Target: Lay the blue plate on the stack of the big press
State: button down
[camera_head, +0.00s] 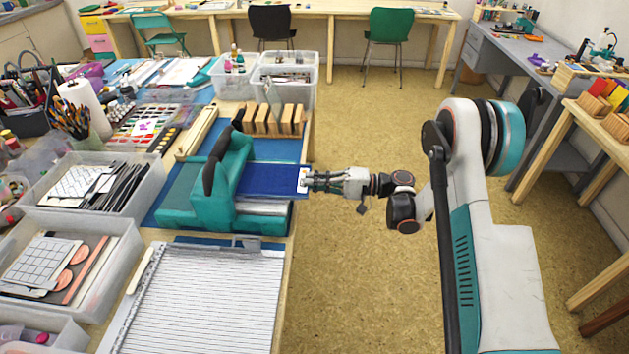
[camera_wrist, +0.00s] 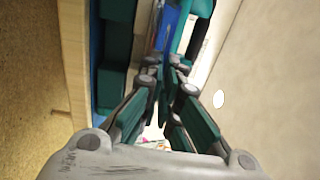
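The big press (camera_head: 225,185) is teal with a dark handle and stands at the front right edge of the table. The blue plate (camera_head: 268,180) is flat and level, with a pale tab at its right end. Its left end reaches the press opening, above the pale and teal layers of the stack (camera_head: 262,207). I cannot tell whether plate and stack touch. My gripper (camera_head: 308,181) comes from the right, its fingers closed on the plate's tab end. In the wrist view the fingers (camera_wrist: 165,82) converge near a blue strip (camera_wrist: 167,32), seemingly the plate.
Wooden-handled stamps (camera_head: 270,119) stand behind the press, near clear bins (camera_head: 288,75). A ridged white board (camera_head: 205,295) lies in front. Clear trays (camera_head: 95,185) of plates stand at the left. The floor right of the table (camera_head: 292,235) is free around my arm.

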jog(key=shift+f, duration=0.4)
dwell(0.5)
jog(key=c, duration=1.7)
grip_release()
jog(key=shift+d, duration=0.15)
jog(key=shift+s+d, duration=0.1)
jog(key=shift+d, duration=2.3)
